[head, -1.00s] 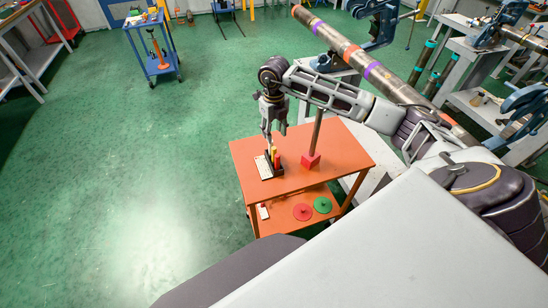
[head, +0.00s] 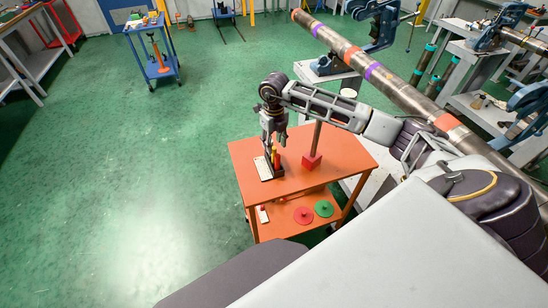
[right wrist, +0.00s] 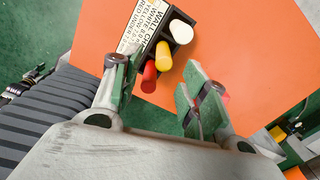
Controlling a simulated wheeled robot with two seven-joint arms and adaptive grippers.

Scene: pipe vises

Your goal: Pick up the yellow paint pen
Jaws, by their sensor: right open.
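The yellow paint pen (right wrist: 163,56) stands in a dark holder (right wrist: 185,52) between a white pen (right wrist: 181,31) and a red pen (right wrist: 149,75). The holder, with a printed white label card (right wrist: 143,30), sits on the orange cart top; in the head view the yellow pen (head: 274,157) is small beside the red one. My right gripper (right wrist: 158,82) is open and empty, its two fingers spread on either side of the yellow and red pens in the wrist view. In the head view my right gripper (head: 274,140) is just above the pens. My left gripper is out of view.
The orange cart (head: 335,170) has a red block with an upright post (head: 312,160) right of the holder. Red (head: 303,214) and green (head: 323,207) discs lie on its lower shelf. A long banded pipe (head: 385,80) runs behind my right arm.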

